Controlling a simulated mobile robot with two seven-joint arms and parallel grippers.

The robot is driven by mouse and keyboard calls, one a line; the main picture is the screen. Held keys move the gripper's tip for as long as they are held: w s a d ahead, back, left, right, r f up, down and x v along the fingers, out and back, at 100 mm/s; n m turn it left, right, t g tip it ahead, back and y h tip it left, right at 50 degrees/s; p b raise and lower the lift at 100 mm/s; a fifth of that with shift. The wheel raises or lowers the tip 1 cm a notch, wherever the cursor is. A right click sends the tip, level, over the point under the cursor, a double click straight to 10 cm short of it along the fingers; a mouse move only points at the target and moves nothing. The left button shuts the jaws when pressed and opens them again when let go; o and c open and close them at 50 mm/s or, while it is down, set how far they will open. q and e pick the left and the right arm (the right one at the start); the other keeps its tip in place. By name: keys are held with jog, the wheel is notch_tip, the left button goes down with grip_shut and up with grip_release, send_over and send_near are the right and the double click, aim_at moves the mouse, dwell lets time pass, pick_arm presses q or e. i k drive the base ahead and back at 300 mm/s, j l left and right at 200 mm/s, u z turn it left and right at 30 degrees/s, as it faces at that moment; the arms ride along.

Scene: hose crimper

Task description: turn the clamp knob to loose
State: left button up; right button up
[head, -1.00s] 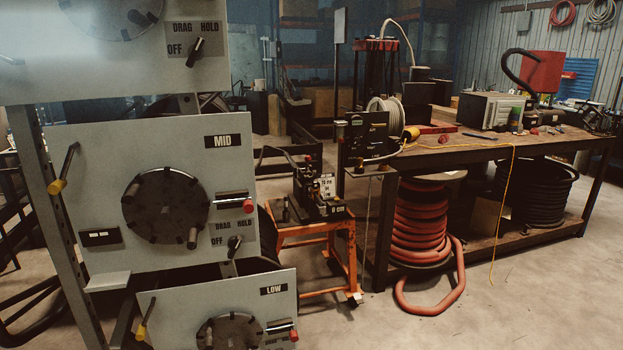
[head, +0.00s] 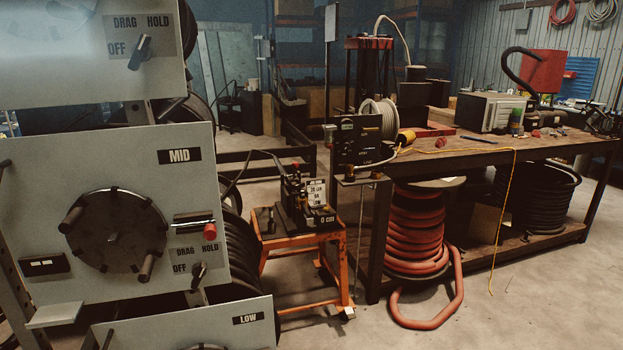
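No part in view is labelled as the clamp knob. A small black device (head: 308,208) with a white label plate (head: 316,190) and a "0 cm" marking sits on an orange stand (head: 290,240) at the middle. A small red-topped part (head: 295,167) stands up on it; I cannot tell whether this is the clamp knob. Selector knobs marked OFF, DRAG and HOLD sit on the grey reel panels, one on the upper panel (head: 139,50) and one on the MID panel (head: 198,276). Neither of my grippers is in view.
The tall grey reel panels (head: 60,170) fill the left side. A workbench (head: 490,158) stands at right, with a black control box (head: 358,140) at its near left corner. A red hose coil (head: 415,235) is below it. Concrete floor (head: 520,310) is clear at front right.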

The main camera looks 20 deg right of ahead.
aim_at(299, 187)
jog(key=i+l+z, duration=0.15)
jog(key=i+l, duration=0.7)
